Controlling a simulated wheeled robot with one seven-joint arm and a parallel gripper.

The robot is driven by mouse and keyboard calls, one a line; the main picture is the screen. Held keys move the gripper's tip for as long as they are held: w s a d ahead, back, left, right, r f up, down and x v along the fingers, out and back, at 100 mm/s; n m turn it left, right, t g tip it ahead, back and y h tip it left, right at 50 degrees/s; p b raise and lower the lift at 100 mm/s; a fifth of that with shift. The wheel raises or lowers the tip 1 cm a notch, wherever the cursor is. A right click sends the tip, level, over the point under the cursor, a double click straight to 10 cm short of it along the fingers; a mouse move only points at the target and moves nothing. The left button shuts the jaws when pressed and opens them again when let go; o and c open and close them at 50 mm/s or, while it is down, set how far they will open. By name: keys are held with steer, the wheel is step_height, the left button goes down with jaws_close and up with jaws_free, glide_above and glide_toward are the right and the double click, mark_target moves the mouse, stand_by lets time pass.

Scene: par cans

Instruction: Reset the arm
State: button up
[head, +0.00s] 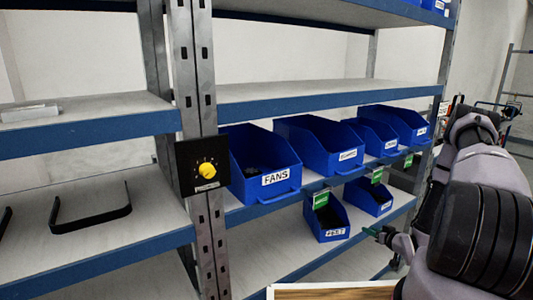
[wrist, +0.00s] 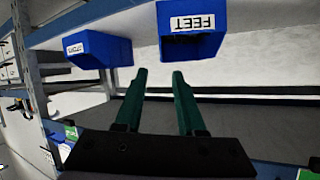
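My arm is on the right of the head view, reaching toward the shelving. My gripper (head: 372,231) shows small there, its green fingertips close to the lower shelf near the blue FEET bin (head: 327,218). In the wrist view my gripper (wrist: 159,76) has two green fingers standing apart with nothing between them. The FEET bin (wrist: 190,34) and another labelled blue bin (wrist: 98,48) appear beyond the fingertips, with the labels upside down. I cannot tell whether a fingertip touches anything.
Blue bins, including FANS (head: 264,170), stand on the shelf above. A black panel with a yellow knob (head: 207,170) is on the upright. A black bracket (head: 92,214) lies on the left shelf. A wood-topped surface (head: 330,292) is at the bottom.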

steer(key=w+d+r+g+h, duration=0.1)
steer(key=w+r+g+h, duration=0.15)
steer(key=r, duration=1.25)
steer(key=w+d+r+g+h, duration=0.1)
steer(key=w+r, duration=0.2)
steer(key=r, duration=1.1)
steer(key=s+a+r+m+g, duration=0.1)
steer(key=s+a+r, duration=0.3)
steer(key=s+r, duration=0.25)
steer(key=s+a+r+m, duration=0.1)
steer(key=s+a+r, duration=0.2)
steer(key=s+r, duration=0.35)
steer(key=s+a+r+m+g, duration=0.15)
steer(key=s+a+r, duration=0.25)
steer(key=r, duration=0.4)
steer(key=s+a+r+y, duration=0.1)
steer(key=s+a+r, duration=0.1)
steer(key=s, duration=0.6)
steer(key=s+a+r+y, duration=0.2)
steer(key=s+a, duration=0.3)
steer(key=s, duration=0.3)
steer(key=shift+s+a+r+m, duration=0.25)
steer(key=shift+s+r+m, duration=0.1)
steer(key=shift+s+m, duration=0.1)
